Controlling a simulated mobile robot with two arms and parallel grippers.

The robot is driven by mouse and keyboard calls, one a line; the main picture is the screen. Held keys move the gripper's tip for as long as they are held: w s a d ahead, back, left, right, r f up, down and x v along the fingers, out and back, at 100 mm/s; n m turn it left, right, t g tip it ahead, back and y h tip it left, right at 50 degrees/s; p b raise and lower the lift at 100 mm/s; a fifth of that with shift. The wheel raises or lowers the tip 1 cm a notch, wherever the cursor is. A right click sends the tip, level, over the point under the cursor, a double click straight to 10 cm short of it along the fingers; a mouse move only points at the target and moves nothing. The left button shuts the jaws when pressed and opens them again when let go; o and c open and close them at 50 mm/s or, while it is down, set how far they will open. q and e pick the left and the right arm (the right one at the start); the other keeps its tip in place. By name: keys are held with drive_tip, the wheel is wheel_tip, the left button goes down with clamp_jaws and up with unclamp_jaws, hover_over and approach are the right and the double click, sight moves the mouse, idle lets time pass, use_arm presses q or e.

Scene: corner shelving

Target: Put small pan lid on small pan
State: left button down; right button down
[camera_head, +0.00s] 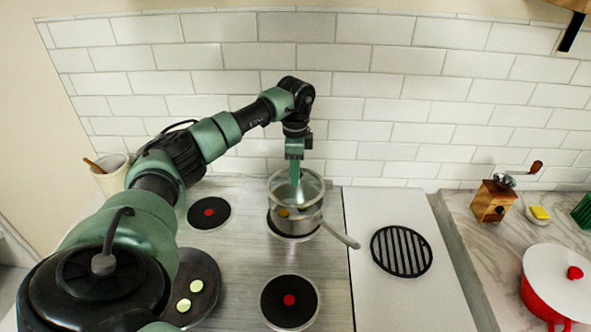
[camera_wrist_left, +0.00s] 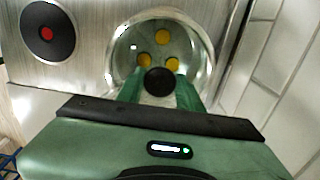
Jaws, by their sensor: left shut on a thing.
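The small pan (camera_head: 300,225) is a metal saucepan on the back burner of the hob, its handle (camera_head: 343,237) pointing to the lower right. Yellow pieces show inside it. The small pan lid (camera_head: 313,184) is clear glass and lies over the pan's opening. I cannot tell whether its rim touches the pan. My left gripper (camera_head: 295,177) points down from above and is shut on the lid's black knob (camera_wrist_left: 159,81). In the left wrist view the lid (camera_wrist_left: 126,50) shows the yellow pieces (camera_wrist_left: 162,37) through its glass. My right gripper is not in view.
A dark frying pan (camera_head: 205,270) with pale green slices stands front left, partly behind my arm. Two burners (camera_head: 209,212) (camera_head: 289,301) are bare. A striped black trivet (camera_head: 401,251) lies right; a red pot (camera_head: 545,290) and grinder (camera_head: 493,201) stand beyond. A tiled wall (camera_head: 400,100) closes the back.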

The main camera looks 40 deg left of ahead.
use_arm(q)
wheel_tip(320, 180, down, 3)
drive_tip(key=shift+r+b, duration=0.2)
drive_tip(key=shift+b, duration=0.7)
drive_tip(key=shift+f+b, duration=0.35)
drive_tip(key=shift+f, duration=0.65)
drive_tip(key=c, duration=0.8)
unclamp_jaws()
drive_tip(key=shift+c, duration=0.2)
